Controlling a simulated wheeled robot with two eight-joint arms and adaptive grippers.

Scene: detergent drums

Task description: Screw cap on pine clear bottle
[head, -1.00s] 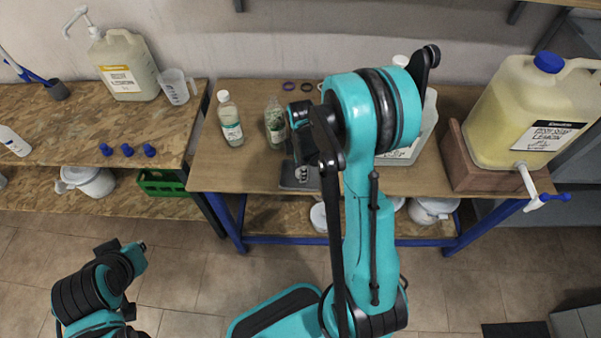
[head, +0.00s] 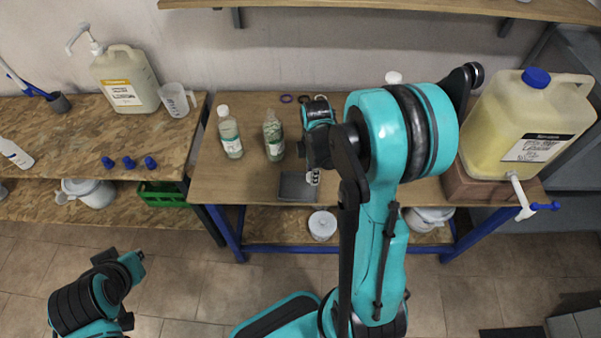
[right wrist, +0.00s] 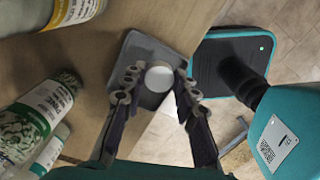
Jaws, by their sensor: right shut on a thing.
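Two clear bottles stand on the middle table in the head view. The left one (head: 230,138) has a white cap, and the right one (head: 273,140), with a green-patterned label, shows no clear cap. This patterned bottle also appears at the left of the right wrist view (right wrist: 38,112). My right gripper (head: 313,177) is right of the bottles, near the table's front. In the right wrist view, its fingers are shut on a round white cap (right wrist: 158,77), above or near a small grey tray (head: 297,187).
A large yellow-liquid drum (head: 525,125) with a tap stands on a block at the right. A pump jug (head: 125,80) and measuring jug (head: 175,99) stand on the left table. Dark and purple rings (head: 287,98) lie behind the bottles.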

